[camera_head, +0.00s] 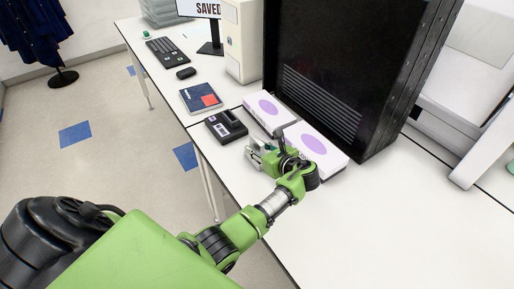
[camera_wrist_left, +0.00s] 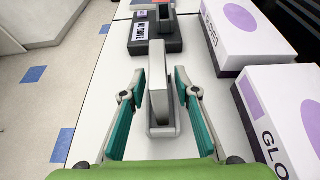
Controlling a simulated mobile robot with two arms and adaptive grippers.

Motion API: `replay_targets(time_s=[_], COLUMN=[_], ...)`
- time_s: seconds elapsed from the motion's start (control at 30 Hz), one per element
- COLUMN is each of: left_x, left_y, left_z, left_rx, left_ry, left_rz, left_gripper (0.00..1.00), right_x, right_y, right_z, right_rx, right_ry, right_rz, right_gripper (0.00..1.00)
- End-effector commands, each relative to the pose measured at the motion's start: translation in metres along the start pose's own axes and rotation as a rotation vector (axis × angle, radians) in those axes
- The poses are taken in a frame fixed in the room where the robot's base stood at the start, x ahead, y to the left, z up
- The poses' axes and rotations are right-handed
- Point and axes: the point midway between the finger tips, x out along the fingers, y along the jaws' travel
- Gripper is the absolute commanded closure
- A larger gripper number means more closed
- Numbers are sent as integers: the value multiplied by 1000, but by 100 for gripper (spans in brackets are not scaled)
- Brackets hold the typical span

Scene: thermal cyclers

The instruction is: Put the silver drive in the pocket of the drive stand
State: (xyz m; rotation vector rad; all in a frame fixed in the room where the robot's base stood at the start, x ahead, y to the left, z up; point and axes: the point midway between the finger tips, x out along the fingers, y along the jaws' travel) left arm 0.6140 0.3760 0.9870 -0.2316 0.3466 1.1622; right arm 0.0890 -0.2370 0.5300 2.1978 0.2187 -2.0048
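The silver drive (camera_wrist_left: 158,85) stands upright in a small grey holder (camera_wrist_left: 162,131) in the left wrist view. My left gripper (camera_wrist_left: 161,85) is open, with its teal-lined fingers on either side of the drive and visible gaps to it. In the head view my left gripper (camera_head: 264,156) is low over the table and largely covers the drive. The black drive stand (camera_head: 226,126) lies just beyond, and its label side also shows in the left wrist view (camera_wrist_left: 170,46). The drive partly hides the stand there. My right gripper is not in view.
White-and-purple glove boxes (camera_head: 316,148) stand close to the right of my left gripper, by a big black cabinet (camera_head: 345,70). A blue notebook (camera_head: 200,98), mouse (camera_head: 186,73) and keyboard (camera_head: 167,51) lie farther back. The white table (camera_head: 385,220) is clear at the front right.

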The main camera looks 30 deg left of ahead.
Motion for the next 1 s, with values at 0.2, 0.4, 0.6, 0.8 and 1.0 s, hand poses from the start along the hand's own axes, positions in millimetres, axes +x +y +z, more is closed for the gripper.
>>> replay_targets(time_s=[0.2, 0.4, 0.6, 0.8, 1.0], left_x=[-7, -44, -87, -114, -122], left_y=[0, -1, -1, 0, 0], left_z=[2, 0, 1, 2, 3], left_rx=[1, -2, -2, -1, 0], left_ry=[1, 1, 2, 0, 0], left_rz=[-1, -3, -2, 0, 1], left_gripper=[71, 71, 71, 71, 71], right_x=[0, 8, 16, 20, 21], right_y=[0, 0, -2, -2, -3], right_z=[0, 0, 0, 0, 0], right_rx=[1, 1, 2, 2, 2], right_ry=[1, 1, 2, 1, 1], right_rz=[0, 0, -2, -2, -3], right_gripper=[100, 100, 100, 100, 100])
